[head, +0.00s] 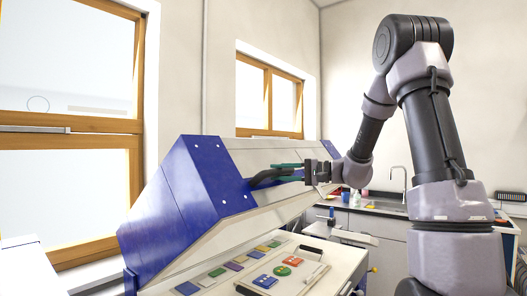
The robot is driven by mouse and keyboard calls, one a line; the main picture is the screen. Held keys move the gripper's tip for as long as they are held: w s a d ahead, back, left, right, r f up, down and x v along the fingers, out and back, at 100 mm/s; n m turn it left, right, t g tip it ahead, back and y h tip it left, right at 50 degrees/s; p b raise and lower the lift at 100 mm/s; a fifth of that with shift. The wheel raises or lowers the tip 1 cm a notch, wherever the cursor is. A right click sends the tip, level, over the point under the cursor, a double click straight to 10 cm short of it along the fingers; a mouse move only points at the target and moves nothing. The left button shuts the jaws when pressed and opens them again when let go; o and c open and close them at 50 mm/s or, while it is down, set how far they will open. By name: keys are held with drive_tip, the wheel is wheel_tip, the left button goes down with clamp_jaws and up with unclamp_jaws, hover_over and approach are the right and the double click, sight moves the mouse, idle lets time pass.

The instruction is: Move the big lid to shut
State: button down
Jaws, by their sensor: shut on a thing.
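The big lid (209,178) is a large box with blue ends and a pale body. It is raised and tilted above the kiln bed (318,252), with a wide gap between them at the front. A dark curved handle (262,179) sticks out from the lid's front. My gripper (289,172) reaches in from the right, with greenish fingers shut on this handle. The fingers partly hide the handle's far part. The lid's hinge side is hidden.
Several coloured glass pieces (283,270) lie on the kiln bed under the lid. A counter with a sink and tap (399,182) stands behind at the right. Windows (68,130) line the left wall. My arm fills the right side.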

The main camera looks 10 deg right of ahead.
drive_tip(key=s+d+f, duration=0.2)
drive_tip(key=f, duration=0.3)
drive_tip(key=s+d+f, duration=0.3)
drive_tip(key=f, duration=0.3)
drive_tip(key=shift+f, duration=0.15)
drive_tip(key=shift+s, duration=0.1)
drive_tip(key=c, duration=0.6)
unclamp_jaws()
drive_tip(key=shift+d, duration=0.15)
drive_tip(key=v, duration=1)
drive_tip(key=shift+d, duration=0.25)
drive_tip(key=shift+s, duration=0.15)
